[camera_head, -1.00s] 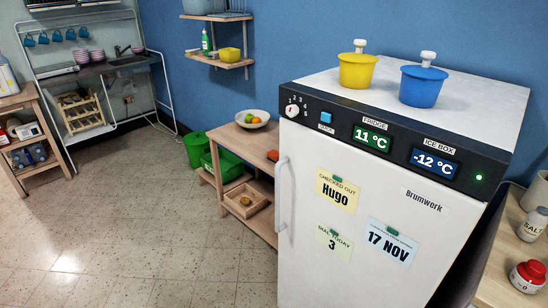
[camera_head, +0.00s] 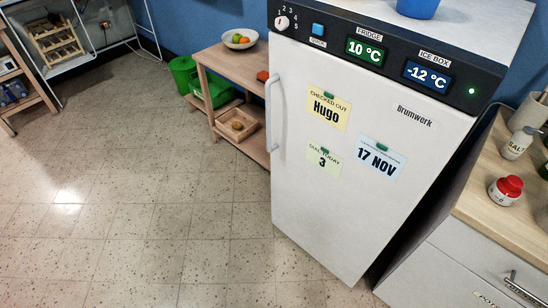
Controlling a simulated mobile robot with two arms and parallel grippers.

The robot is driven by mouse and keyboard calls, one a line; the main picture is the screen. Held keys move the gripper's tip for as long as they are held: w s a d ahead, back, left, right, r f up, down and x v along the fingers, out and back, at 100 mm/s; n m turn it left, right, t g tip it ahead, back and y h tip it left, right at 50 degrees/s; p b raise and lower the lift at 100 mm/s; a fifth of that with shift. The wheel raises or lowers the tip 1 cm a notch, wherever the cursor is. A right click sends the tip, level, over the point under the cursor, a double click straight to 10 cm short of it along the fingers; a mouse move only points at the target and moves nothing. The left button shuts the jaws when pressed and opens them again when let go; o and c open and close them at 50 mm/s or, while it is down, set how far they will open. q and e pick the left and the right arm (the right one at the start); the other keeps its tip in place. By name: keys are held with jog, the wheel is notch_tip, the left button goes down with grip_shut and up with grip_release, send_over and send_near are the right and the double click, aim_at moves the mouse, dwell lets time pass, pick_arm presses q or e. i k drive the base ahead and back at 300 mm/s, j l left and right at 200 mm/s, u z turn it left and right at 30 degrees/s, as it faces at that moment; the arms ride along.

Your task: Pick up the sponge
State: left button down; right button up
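I cannot make out a sponge for certain in the head view now. A small red-orange item (camera_head: 263,76) lies on top of the wooden side table (camera_head: 224,62), partly hidden by the fridge; it is too small to tell what it is. The white fridge (camera_head: 340,215) stands in the middle right, its door shut, with a vertical handle (camera_head: 273,110) on its left edge. Neither of my grippers shows in the view.
A fruit bowl (camera_head: 240,39) stands on the side table, with a wooden tray (camera_head: 237,124) on its lower shelf. Green bins (camera_head: 184,72) stand beside it. The tiled floor (camera_head: 130,200) at the left is clear.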

aim_at(263, 76)
jog(key=i+j+z, duration=0.1)
jog(key=z, duration=0.75)
jog(key=i+j+z, duration=0.2)
jog(key=j+z, duration=0.15)
jog(key=j, duration=0.3)
jog(key=i+j+z, duration=0.15)
jog(key=j+z, duration=0.2)
jog(key=j, duration=0.4)
jog(key=j+z, duration=0.4)
jog(key=j, duration=1.8)
